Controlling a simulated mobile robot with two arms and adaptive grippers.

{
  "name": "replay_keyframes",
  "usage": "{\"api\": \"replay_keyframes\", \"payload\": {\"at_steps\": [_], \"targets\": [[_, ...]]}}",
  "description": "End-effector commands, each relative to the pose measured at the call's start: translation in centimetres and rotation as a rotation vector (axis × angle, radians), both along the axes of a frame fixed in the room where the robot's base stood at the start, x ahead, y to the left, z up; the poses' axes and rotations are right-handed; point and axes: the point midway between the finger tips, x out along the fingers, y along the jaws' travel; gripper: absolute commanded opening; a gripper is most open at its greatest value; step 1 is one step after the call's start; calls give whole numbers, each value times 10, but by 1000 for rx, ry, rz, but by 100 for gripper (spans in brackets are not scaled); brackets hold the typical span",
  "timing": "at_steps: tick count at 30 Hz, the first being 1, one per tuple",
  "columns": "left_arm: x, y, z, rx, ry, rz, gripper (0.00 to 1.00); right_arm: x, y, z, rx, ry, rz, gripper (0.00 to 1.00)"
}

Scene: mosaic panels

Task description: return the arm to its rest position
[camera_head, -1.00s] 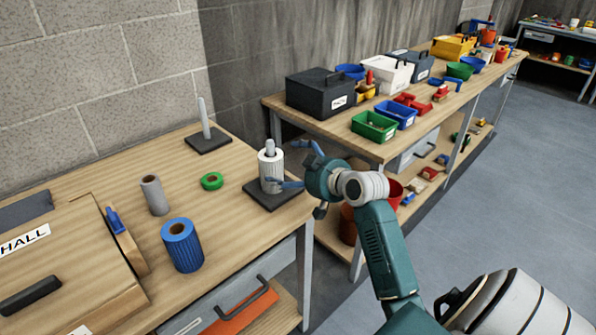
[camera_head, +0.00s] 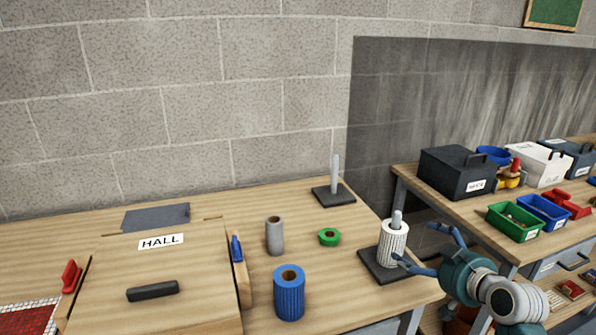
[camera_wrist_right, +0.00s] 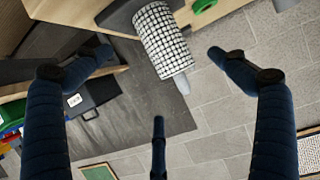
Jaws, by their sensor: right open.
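My right gripper (camera_head: 420,250) is open at the right end of the near table, just right of a white ribbed roll (camera_head: 393,243). The roll stands upright on a peg with a dark square base (camera_head: 366,262). In the right wrist view the open fingers (camera_wrist_right: 160,75) are spread wide, with nothing between their tips. The roll (camera_wrist_right: 162,40) shows beyond them, with the peg tip sticking out. One finger overlaps the roll's lower edge in the head view; I cannot tell whether it touches. My left gripper is not in view.
On the near table stand a blue roll (camera_head: 289,293), a grey roll (camera_head: 275,236), a green ring (camera_head: 329,237) and an empty peg (camera_head: 335,176). A box labelled HALL (camera_head: 190,270) lies left. A second table with a black toolbox (camera_head: 457,172) and bins (camera_head: 513,220) stands right.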

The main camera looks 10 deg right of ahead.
Motion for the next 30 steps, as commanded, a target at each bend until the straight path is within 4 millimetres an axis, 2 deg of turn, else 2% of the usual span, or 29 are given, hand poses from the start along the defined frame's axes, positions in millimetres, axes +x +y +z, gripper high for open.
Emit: {"api": "replay_keyframes", "payload": {"at_steps": [2, 4, 7, 11, 12, 15, 22, 30], "targets": [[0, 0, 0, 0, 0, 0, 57, -3, 7, -8, -3, 20, 8, 96], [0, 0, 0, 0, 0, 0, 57, -10, 20, -25, -8, 64, 22, 96], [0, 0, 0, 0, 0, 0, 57, -32, 52, -65, -28, 177, 58, 96], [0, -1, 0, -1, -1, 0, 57, -85, 108, -128, -57, 368, 111, 96], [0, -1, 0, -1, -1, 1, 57, -104, 123, -144, -66, 425, 123, 96], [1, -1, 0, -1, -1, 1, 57, -146, 154, -172, -80, 537, 143, 96], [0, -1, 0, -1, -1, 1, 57, -220, 197, -203, -93, 705, 163, 96], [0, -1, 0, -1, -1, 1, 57, -291, 231, -214, -93, 844, 163, 96]]}}
